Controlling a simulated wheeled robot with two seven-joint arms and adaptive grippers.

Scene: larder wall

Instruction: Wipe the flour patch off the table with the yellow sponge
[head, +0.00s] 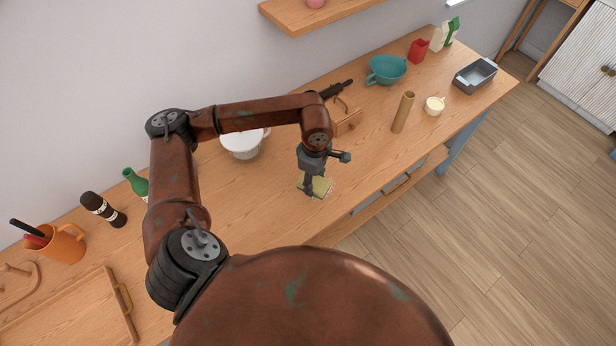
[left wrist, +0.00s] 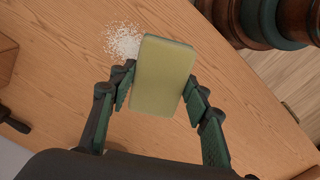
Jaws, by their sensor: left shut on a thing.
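The yellow sponge (left wrist: 162,76) is held between the two fingers of my left gripper (left wrist: 155,95) in the left wrist view. In the head view my left gripper (head: 311,188) is over the middle of the table (head: 262,205), and the sponge (head: 322,187) shows just beside its fingers. The flour patch (left wrist: 123,40) is a white speckled spot on the wood, beside the sponge's upper left edge in the left wrist view. I cannot tell whether the sponge touches the table. The flour is not clear in the head view. My right gripper is not in view.
A brown cylinder (head: 403,112), a small cream cup (head: 434,106), a teal bowl (head: 386,69) and a grey tin (head: 475,76) are to the right. An orange mug (head: 62,245) stands at left.

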